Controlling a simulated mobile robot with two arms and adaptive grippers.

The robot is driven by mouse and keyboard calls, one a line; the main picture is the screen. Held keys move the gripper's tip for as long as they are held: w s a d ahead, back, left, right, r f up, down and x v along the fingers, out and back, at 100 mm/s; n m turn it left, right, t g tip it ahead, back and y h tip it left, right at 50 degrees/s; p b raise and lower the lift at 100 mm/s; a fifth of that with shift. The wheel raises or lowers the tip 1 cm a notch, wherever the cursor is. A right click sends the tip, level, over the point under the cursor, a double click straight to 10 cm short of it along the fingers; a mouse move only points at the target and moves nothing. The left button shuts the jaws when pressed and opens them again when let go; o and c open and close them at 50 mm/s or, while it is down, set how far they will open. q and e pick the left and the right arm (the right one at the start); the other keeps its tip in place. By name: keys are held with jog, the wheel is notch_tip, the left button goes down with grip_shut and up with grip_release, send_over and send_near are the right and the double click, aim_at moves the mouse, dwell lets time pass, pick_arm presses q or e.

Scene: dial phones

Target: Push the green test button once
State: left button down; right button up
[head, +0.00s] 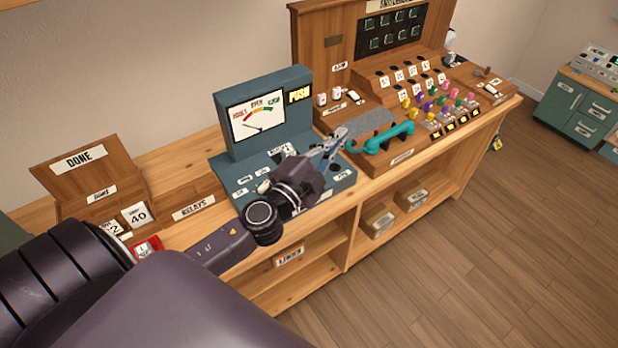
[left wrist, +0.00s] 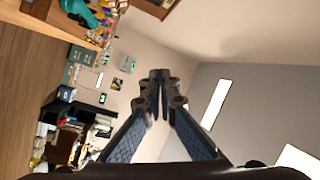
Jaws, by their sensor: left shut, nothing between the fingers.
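A teal tester (head: 265,150) stands on the wooden counter, with a needle dial (head: 258,118) and a lit yellow "PUSH" sign (head: 299,95). Its sloped lower panel has small white labels and controls. I cannot make out a green test button there; my left gripper and wrist cover part of the panel. My left gripper (head: 334,142) is shut and empty, over the tester's right side and close to the teal handset. In the left wrist view, its fingertips (left wrist: 160,76) meet, with the wall beyond. My right gripper is not in view.
A wooden switchboard (head: 345,60) with coloured plugs stands right of the tester. A teal handset (head: 385,138) lies at its front. Left are a "DONE" box (head: 78,160), a "RELAYS" tray (head: 193,207) and a red item (head: 148,246). Open shelves are below.

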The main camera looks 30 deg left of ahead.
pick_arm(q)
jog(key=w+d+r+m+g+h, duration=0.1)
jog(key=d+r+m+h, duration=0.1)
jog(key=d+m+h, duration=0.4)
notch_tip(320, 180, down, 5)
jog(key=w+a+m+g+h, duration=0.1)
jog(key=m+g, duration=0.4)
jog(key=m, duration=0.3)
jog(key=a+f+m+g+y, duration=0.1)
jog(key=a+f+g+y, duration=0.1)
jog(key=a, duration=0.5)
jog(key=a+f+m+g+y, duration=0.1)
jog(key=a+f+y, duration=0.3)
jog(key=a, duration=0.4)
jog(key=shift+w+a+f+g, duration=0.25)
jog(key=shift+f+g, duration=0.2)
jog(key=shift+g, duration=0.15)
jog(key=shift+f, duration=0.1)
notch_tip(320, 180, down, 9)
jog(key=b, duration=0.5)
jog(key=shift+b, duration=0.4)
